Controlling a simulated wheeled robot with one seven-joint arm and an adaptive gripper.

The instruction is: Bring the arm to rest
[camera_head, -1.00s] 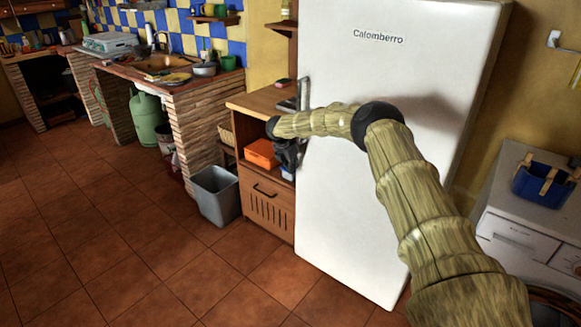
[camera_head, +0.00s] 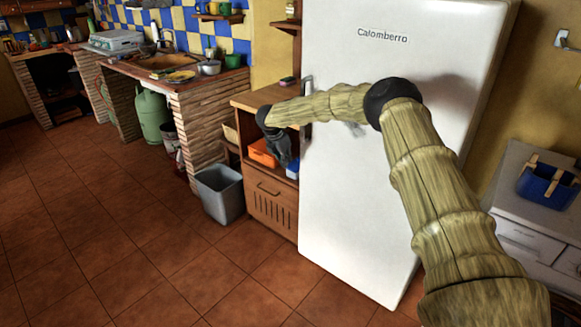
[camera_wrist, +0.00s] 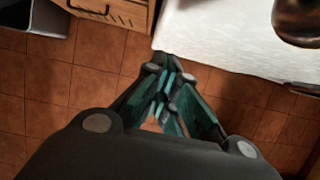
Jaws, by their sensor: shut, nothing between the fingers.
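My arm reaches from the lower right across the front of the white fridge (camera_head: 345,215) in the head view. My gripper (camera_head: 284,163) hangs at its end, pointing down, in front of the small wooden cabinet's open shelf. In the wrist view the fingers of my gripper (camera_wrist: 160,118) are together with nothing between them. Tiled floor (camera_wrist: 80,115) lies below them, and the bottom of the white fridge shows in the wrist view (camera_wrist: 225,40) just beyond. The fingertips overlap the orange box in the head view; I cannot tell the gap.
The wooden cabinet (camera_head: 270,208) holds an orange box (camera_head: 262,153) on its shelf. A grey bin (camera_head: 219,194) stands on the floor left of it. A blue basket (camera_head: 546,185) sits on the white appliance (camera_head: 508,165) at right. The floor (camera_head: 120,250) at left is clear.

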